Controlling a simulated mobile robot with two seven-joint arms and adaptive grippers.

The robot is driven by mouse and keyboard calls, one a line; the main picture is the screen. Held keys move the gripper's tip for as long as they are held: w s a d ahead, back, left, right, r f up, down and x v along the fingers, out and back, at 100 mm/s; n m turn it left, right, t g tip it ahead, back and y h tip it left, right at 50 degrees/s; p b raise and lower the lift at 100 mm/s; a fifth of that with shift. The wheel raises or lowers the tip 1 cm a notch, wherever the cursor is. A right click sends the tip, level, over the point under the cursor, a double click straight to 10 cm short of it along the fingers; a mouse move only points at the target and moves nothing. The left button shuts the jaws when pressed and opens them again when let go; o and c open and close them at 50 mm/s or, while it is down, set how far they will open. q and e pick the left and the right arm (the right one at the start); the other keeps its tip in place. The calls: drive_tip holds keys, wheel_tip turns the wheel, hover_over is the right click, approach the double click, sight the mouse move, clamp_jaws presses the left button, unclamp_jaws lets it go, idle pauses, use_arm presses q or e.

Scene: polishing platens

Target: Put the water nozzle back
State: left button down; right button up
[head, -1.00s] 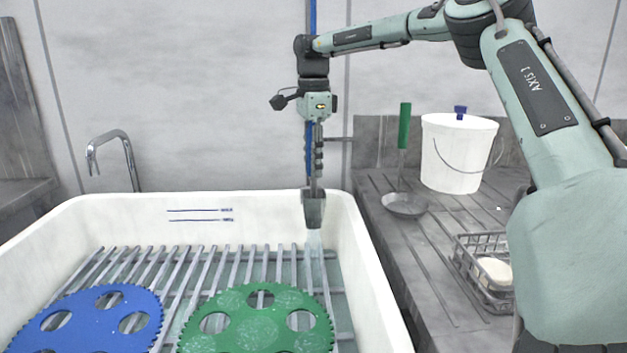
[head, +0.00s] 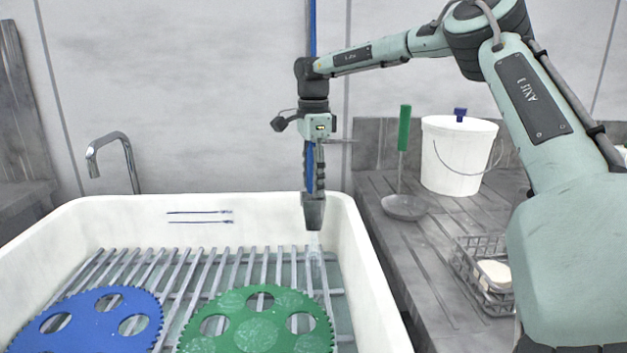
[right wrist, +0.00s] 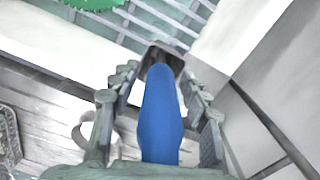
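The water nozzle (head: 314,212) hangs upright over the back right corner of the white basin, with its dark grey tip pointing down. Faint water shows below the tip. A blue hose (head: 313,20) runs up behind my arm. My right gripper (head: 314,168) points down with its fingers on both sides of the nozzle's blue handle. In the right wrist view the blue handle (right wrist: 160,115) lies between the fingers of my right gripper (right wrist: 160,110), and the grey head (right wrist: 164,58) is beyond it. A thin bar (head: 343,141) shows beside the gripper. My left gripper is out of view.
The basin (head: 250,206) holds a slatted rack with a blue platen (head: 85,335) and a green platen (head: 257,335). A tap (head: 110,140) stands at the left. On the right counter are a ladle (head: 404,207), a white bucket (head: 458,155) and a wire basket (head: 470,262).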

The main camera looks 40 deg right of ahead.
sight(314, 145)
drive_tip(key=shift+r, duration=0.1)
drive_tip(key=shift+r, duration=0.35)
wheel_tip(314, 145, up, 11)
drive_tip(key=shift+f, duration=0.15)
drive_tip(key=shift+r, duration=0.4)
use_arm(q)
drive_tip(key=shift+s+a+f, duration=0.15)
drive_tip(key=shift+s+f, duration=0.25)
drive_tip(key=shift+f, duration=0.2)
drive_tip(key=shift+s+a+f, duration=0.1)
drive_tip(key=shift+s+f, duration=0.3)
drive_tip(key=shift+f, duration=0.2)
